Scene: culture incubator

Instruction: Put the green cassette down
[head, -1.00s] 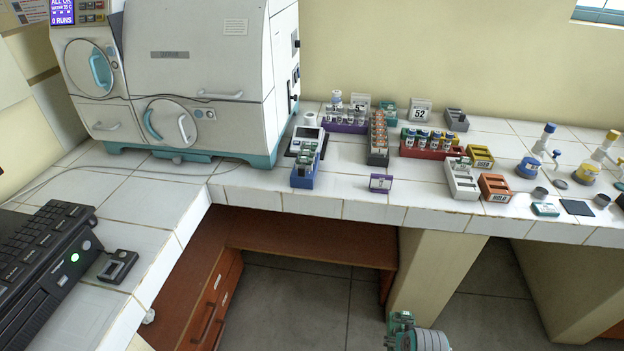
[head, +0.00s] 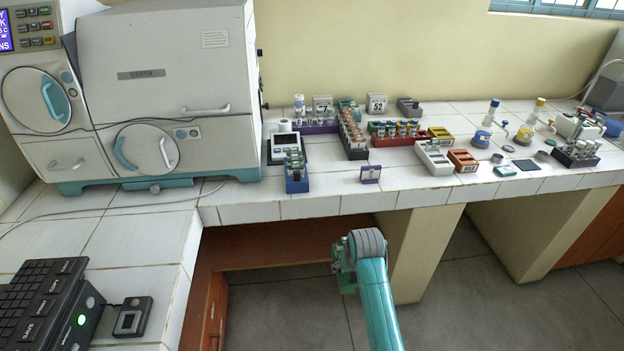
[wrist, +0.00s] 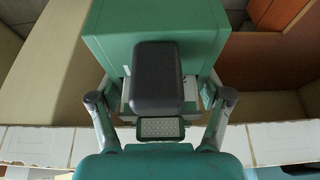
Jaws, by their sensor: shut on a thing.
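In the wrist view, a large green block that I take for the green cassette (wrist: 155,22) fills the upper middle, with a small pale label on its side. A dark grey rounded part covers its centre. My gripper (wrist: 158,100) has a finger on each side and is shut on it. The fingertips and contact points are mostly hidden. A small green-framed grid shows below the dark part; I cannot tell what it belongs to.
A blue rack (head: 297,184) stands near the counter's front edge, with a small purple sign (head: 370,174) to its right. Red, white and orange racks stand farther right. A white incubator (head: 185,75) fills the left. Bare tiles (head: 330,203) show along the front edge.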

